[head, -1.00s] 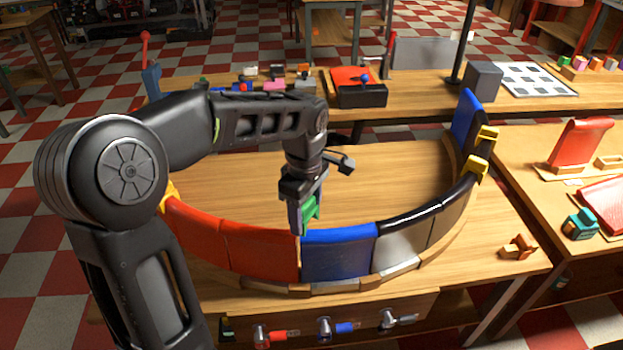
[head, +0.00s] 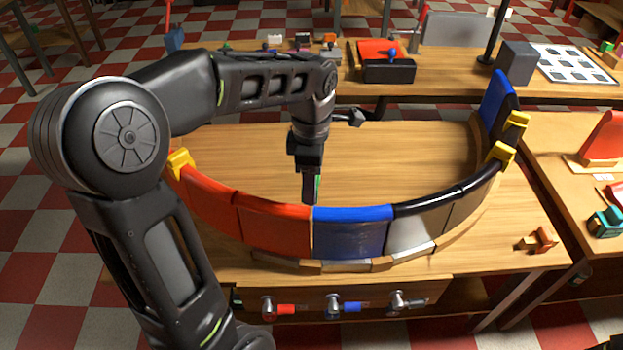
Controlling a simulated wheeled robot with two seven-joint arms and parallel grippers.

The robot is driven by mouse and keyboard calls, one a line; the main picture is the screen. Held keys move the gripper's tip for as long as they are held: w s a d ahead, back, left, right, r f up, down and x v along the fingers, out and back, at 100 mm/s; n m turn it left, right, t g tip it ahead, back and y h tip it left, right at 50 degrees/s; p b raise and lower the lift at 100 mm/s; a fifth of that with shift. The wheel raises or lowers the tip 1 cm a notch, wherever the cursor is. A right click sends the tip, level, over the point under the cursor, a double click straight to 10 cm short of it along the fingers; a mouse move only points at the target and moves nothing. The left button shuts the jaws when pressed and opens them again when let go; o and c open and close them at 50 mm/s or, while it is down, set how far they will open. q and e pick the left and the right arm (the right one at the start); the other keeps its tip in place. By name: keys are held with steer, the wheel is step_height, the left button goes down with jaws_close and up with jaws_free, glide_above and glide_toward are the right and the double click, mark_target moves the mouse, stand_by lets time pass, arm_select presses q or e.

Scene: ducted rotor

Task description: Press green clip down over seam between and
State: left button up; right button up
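My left gripper (head: 310,195) points down at the top edge of the curved panel ring, right at the seam between the red panel (head: 275,226) and the blue panel (head: 350,236). It is shut on the green clip (head: 318,185), of which only a thin green strip shows beside the dark finger. The clip's lower end is close to the panels' top edge; I cannot tell whether it touches or straddles the seam.
Yellow clips (head: 502,152) sit on the ring's right side and another yellow clip (head: 181,162) on its left end. A grey panel (head: 415,232) stands right of the blue one. An orange part (head: 538,240) lies at the table's right. The wooden top (head: 400,150) inside the ring is clear.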

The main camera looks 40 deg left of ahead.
arm_select(q)
step_height(320, 180, down, 9)
steer(key=b, duration=0.6)
steer(key=shift+r+b, duration=0.2)
steer(key=shift+b, duration=0.1)
steer(key=shift+f, duration=0.25)
stand_by(0.4)
steer(key=o, duration=1.4)
step_height(320, 180, up, 8)
steer(key=shift+f+b, duration=0.1)
steer(key=shift+b, duration=0.25)
